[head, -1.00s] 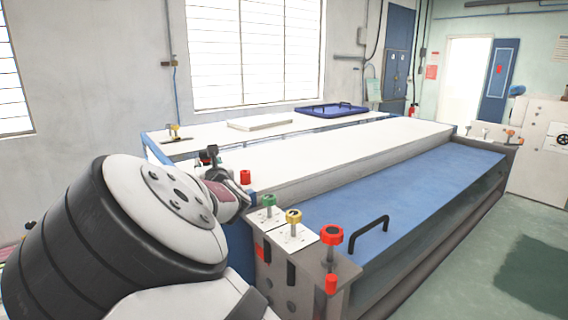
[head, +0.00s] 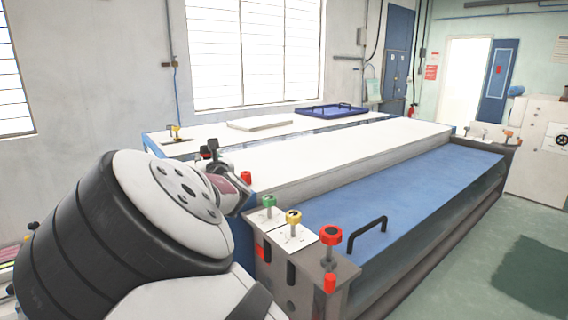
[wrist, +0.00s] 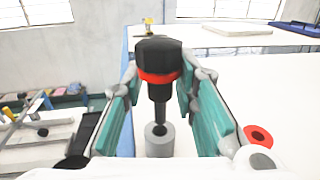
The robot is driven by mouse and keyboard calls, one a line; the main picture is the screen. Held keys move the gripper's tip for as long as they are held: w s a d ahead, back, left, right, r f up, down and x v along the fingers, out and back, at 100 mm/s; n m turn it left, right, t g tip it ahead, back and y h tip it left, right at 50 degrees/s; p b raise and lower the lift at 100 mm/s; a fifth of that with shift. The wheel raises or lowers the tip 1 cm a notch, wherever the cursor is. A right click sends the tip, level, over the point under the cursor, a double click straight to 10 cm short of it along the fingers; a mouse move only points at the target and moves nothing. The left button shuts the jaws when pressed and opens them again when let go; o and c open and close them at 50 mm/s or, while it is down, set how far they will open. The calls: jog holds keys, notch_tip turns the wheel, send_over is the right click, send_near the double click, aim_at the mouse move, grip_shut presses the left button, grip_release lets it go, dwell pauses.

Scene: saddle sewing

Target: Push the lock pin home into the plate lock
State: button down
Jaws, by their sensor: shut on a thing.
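The lock pin (wrist: 158,62) has a black head, a red ring and a dark shaft. It stands upright between the teal pads of my gripper (wrist: 163,88) in the wrist view. My gripper is shut on it. The shaft's lower end meets the hole of a grey round socket, the plate lock (wrist: 159,145); how deep it sits I cannot tell. In the head view, the pin's dark head (head: 211,148) shows small beyond my wrist, and the lock is hidden.
A red cap (wrist: 258,136) stands right of the lock. The white bed (head: 350,155) extends behind. Green (head: 268,201), yellow (head: 293,216) and red (head: 331,235) knobs stand on the near end of the machine. A black handle (head: 369,238) rises from the blue panel.

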aim_at(206, 146)
jog(key=shift+r, duration=0.1)
jog(key=shift+r+p, duration=0.7)
jog(key=shift+r, duration=1.25)
